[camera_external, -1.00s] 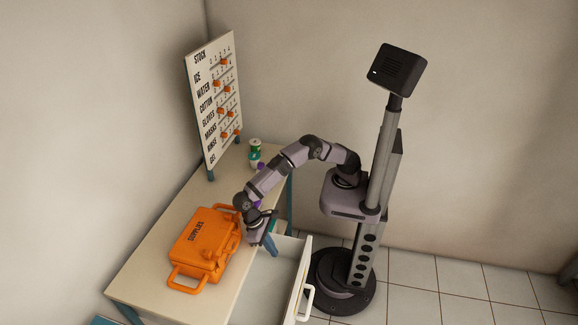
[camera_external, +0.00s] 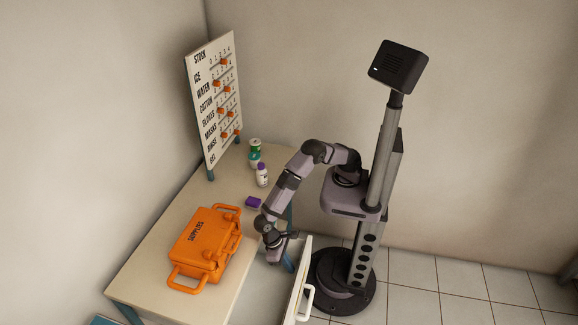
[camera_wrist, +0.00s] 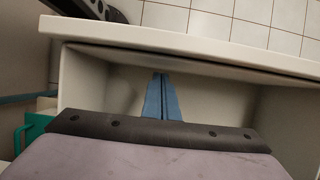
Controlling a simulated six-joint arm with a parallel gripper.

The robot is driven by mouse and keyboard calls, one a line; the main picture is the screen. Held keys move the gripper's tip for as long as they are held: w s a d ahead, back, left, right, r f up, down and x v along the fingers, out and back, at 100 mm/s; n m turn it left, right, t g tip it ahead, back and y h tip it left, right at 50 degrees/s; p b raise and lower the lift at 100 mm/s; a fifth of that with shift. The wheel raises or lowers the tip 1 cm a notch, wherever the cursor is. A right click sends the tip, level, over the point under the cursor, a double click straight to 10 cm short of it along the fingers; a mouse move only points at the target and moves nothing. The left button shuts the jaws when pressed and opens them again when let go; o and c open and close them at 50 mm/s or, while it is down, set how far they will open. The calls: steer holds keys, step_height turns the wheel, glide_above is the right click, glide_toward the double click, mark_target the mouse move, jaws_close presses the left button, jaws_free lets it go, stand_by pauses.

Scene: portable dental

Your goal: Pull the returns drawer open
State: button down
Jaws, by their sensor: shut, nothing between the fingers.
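The drawer (camera_external: 302,280) under the table's right side is pulled out, with its white bar handle (camera_external: 306,300) on the outer face. No label on it is readable. My gripper (camera_wrist: 162,80) is shut and empty, its blue fingers together. In the wrist view they point into the drawer, behind its front panel (camera_wrist: 180,45); I cannot tell whether they touch it. In the external view my wrist hangs above the drawer, beside the table edge, and hides part of the inside. The drawer floor seen around the fingers is bare.
An orange supplies case (camera_external: 205,245) stands on the table (camera_external: 165,235) left of my wrist. A purple item (camera_external: 254,202), a white bottle (camera_external: 263,176) and a green-and-white container (camera_external: 254,155) stand behind. A stock board (camera_external: 213,105) is at the back. A green object (camera_wrist: 35,130) shows at wrist-view left.

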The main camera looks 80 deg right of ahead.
steer(key=shift+s, duration=0.5)
steer(key=s+p, duration=0.2)
steer(key=s, duration=0.3)
steer(key=shift+s, duration=0.15)
steer(key=shift+w, duration=0.6)
steer(key=w+f+v, duration=0.1)
steer(key=w+v, duration=0.1)
steer(key=v, duration=0.9)
steer(key=shift+w, duration=0.25)
